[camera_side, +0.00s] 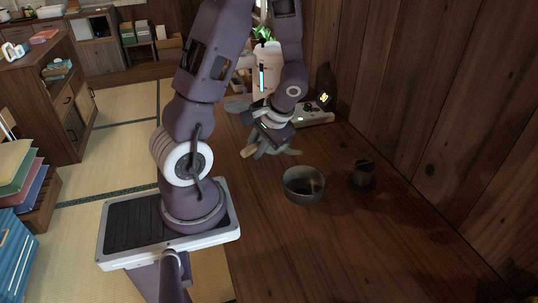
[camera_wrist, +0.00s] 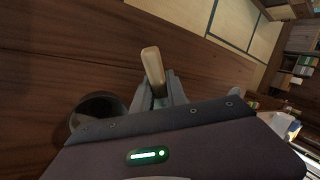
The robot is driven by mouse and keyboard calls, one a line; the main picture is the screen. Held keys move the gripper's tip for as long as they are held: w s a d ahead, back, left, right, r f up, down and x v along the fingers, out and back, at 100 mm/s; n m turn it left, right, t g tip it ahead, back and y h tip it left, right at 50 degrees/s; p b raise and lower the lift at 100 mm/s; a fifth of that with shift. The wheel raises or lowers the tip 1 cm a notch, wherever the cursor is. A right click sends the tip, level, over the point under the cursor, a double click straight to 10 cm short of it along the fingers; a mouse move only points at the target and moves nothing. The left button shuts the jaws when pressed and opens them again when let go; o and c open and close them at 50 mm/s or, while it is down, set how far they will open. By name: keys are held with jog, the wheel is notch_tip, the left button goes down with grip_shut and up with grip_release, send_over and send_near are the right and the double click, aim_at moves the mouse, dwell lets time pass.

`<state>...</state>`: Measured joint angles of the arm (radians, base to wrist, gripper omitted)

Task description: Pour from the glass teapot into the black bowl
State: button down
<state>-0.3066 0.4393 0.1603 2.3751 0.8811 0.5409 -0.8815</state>
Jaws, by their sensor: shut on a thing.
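My gripper (camera_side: 268,147) is shut on a pale wooden handle (camera_side: 249,151), seemingly the glass teapot's. In the wrist view, the handle (camera_wrist: 152,66) stands out between the fingers of my gripper (camera_wrist: 160,92). The teapot's glass body is not clear in either view. The black bowl (camera_side: 292,187) stands upright on the dark wooden table, nearer the side camera than my gripper and a little to the right. In the wrist view, a dark round vessel, likely the bowl (camera_wrist: 84,108), shows left of the fingers, partly hidden by my gripper's body.
A small dark cup (camera_side: 362,176) stands right of the bowl. A pale device with lit digits (camera_side: 318,112) sits behind my gripper, near the wooden wall (camera_side: 430,90). A grey round thing (camera_side: 237,106) lies at the table's left edge. The table's front (camera_side: 330,250) is clear.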

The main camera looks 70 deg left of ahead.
jog(key=shift+w+d+r+g+y, duration=0.15)
jog(key=shift+r+g+y, duration=0.25)
jog(key=shift+r+y, duration=0.2)
jog(key=shift+d+r+g+y, duration=0.15)
jog(key=shift+r+g+y, duration=0.3)
jog(key=shift+y, duration=0.25)
dwell(1.2)
jog(key=shift+w+d+r+g+y, duration=0.15)
jog(key=shift+d+r+g+y, duration=0.1)
jog(key=shift+r+y, duration=0.25)
jog(key=shift+w+d+r+g+y, duration=0.1)
jog(key=shift+r+g+y, duration=0.1)
jog(key=shift+r+y, duration=0.25)
dwell(1.0)
jog(key=shift+f, duration=0.15)
jog(key=t+h, duration=0.1)
jog(key=s+a+f+t+h, duration=0.1)
jog(key=h, duration=0.1)
jog(key=shift+a+f, duration=0.15)
jog(key=shift+f, duration=0.1)
jog(key=h, duration=0.1)
jog(key=f+t+h, duration=0.1)
jog(key=t+h, duration=0.1)
jog(key=h, duration=0.1)
jog(key=shift+w+f, duration=0.1)
jog(key=shift+f, duration=0.15)
jog(key=shift+w+f+t+h, duration=0.1)
jog(key=shift+f+t+h, duration=0.5)
jog(key=shift+h, duration=0.45)
jog(key=shift+r, duration=0.1)
